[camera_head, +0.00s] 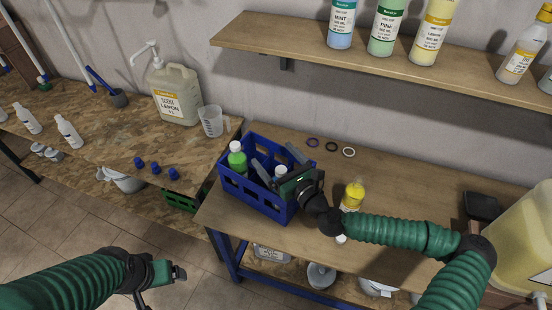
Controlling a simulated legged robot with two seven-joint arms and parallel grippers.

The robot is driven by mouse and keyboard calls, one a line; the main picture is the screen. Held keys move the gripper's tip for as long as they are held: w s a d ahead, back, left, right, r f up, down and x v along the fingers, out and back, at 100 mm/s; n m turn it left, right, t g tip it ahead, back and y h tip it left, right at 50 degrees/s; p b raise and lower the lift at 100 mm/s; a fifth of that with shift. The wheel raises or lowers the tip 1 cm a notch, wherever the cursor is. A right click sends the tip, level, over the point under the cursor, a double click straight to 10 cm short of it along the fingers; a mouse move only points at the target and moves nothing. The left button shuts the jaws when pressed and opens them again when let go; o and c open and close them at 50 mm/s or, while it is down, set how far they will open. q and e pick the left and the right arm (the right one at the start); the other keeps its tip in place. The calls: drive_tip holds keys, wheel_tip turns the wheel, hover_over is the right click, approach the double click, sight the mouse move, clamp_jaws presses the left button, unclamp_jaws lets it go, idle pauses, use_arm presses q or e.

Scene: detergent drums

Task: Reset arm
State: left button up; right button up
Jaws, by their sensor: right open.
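My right gripper (279,162) is open over the blue crate (257,196), its two dark fingers spread above or just inside the crate. A white-capped bottle (281,171) stands in the crate close to these fingers; I cannot tell whether they touch it. A green bottle (237,160) with a white cap stands in the crate's left part. My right arm reaches in from the right, low over the table. My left gripper (178,274) is at the lower left, in front of the benches over the floor. Its finger opening cannot be made out.
A yellow bottle (353,194) stands just behind my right forearm. Several rings (331,147) lie behind the crate. A large jug (175,95), a measuring cup (211,121) and blue caps (155,168) are on the left bench. A shelf (300,45) with bottles overhangs the back. A big drum (520,240) stands right.

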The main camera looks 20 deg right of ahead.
wheel_tip(320, 180, up, 4)
drive_tip(key=p, duration=0.2)
drive_tip(key=shift+p, duration=0.35)
